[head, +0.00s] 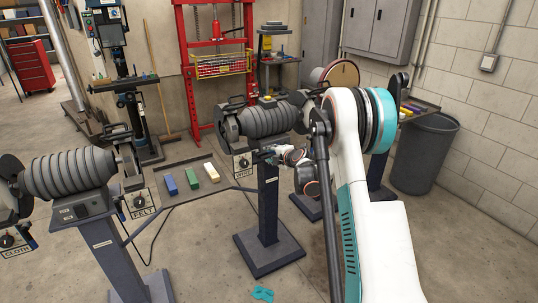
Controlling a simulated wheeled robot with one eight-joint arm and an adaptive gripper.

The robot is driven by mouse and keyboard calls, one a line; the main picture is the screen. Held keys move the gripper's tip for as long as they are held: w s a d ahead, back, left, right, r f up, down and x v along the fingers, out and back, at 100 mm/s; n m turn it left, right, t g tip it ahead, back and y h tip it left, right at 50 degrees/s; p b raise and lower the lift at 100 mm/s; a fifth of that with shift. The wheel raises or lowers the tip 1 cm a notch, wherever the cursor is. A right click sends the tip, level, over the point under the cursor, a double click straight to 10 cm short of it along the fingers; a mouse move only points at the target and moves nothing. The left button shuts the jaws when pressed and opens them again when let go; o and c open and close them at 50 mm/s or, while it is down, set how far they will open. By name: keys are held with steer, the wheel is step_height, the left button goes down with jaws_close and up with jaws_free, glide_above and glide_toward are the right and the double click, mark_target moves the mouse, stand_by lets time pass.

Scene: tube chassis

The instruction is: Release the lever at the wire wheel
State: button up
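A grey ribbed bench grinder (268,121) stands on a dark pedestal (268,205) in the middle of the head view. A small switch plate (243,165) with a dark round control hangs at its front left; its label is too small to read surely. My gripper (264,155) is at the front of this grinder, just right of the plate. Its fingers are small and dark against the machine, so I cannot tell whether they are open or shut, or touch a lever. The lever itself is not clearly visible. My white arm covers the grinder's right side.
Another grinder (68,174) stands at left, with plates marked FELT (140,203) and CLOTH (14,240). A tray (180,158) with blue, green and cream bars lies between the machines. A grey bin (424,153) stands at right. A teal item (262,293) lies on open front floor.

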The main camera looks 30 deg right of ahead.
steer(key=v, duration=0.8)
steer(key=shift+s, duration=0.35)
steer(key=shift+r, duration=0.1)
